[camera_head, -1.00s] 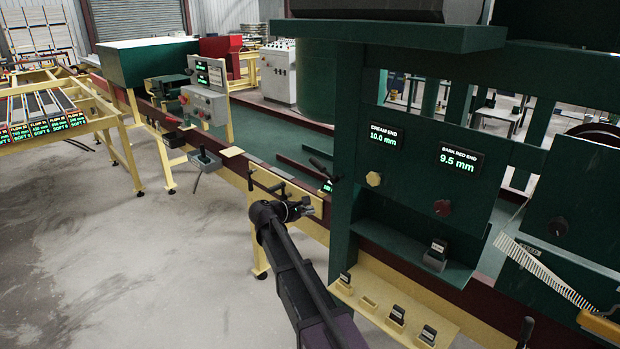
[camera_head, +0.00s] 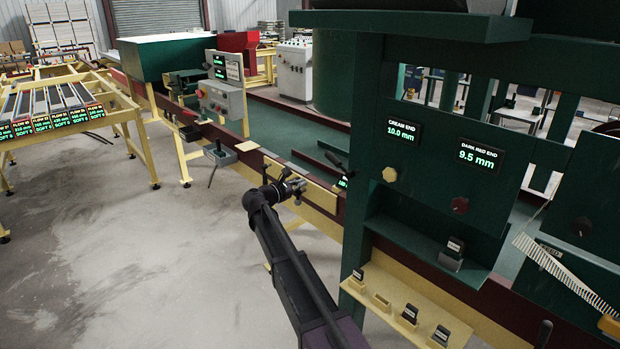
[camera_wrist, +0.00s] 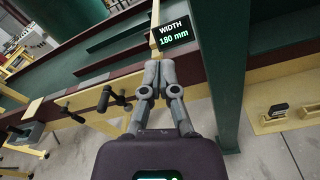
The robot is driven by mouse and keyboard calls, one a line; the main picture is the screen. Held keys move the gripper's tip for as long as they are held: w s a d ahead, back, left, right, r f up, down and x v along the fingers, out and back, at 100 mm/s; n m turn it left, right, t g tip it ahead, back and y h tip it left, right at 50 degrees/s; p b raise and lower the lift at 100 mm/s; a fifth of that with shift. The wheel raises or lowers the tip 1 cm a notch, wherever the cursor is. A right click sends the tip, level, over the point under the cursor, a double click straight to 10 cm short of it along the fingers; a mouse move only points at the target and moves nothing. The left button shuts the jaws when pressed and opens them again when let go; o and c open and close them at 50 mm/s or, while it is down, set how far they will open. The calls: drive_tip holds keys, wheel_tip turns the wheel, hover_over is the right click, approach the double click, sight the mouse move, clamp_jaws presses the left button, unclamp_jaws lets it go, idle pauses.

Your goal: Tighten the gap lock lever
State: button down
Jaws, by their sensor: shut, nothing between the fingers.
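My gripper (camera_head: 293,188) is shut and empty at the front rail of the machine. In the wrist view my gripper (camera_wrist: 160,74) has its fingers together, just below the WIDTH display (camera_wrist: 173,33) reading 180 mm. A black lever (camera_head: 333,159) stands behind the rail, left of the green post. Two black handles (camera_wrist: 105,98) show left of my fingers in the wrist view. Another black handle (camera_head: 544,333) is at the lower right. No lever carries a readable gap lock label, so I cannot tell which one it is.
The green panel shows a cream end display (camera_head: 403,131) of 10.0 mm and a dark red end display (camera_head: 478,154) of 9.5 mm. A cream knob (camera_head: 390,174) and a dark red knob (camera_head: 459,205) sit below. The green post (camera_wrist: 219,70) stands close right of my fingers.

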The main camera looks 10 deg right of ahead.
sight(339, 165)
drive_tip(key=w+d+r+p, duration=0.3)
drive_tip(key=w+d, duration=0.2)
drive_tip(key=d, duration=0.4)
drive_tip(key=shift+w+d, duration=0.2)
idle(0.3)
drive_tip(key=shift+d, duration=0.1)
idle(0.4)
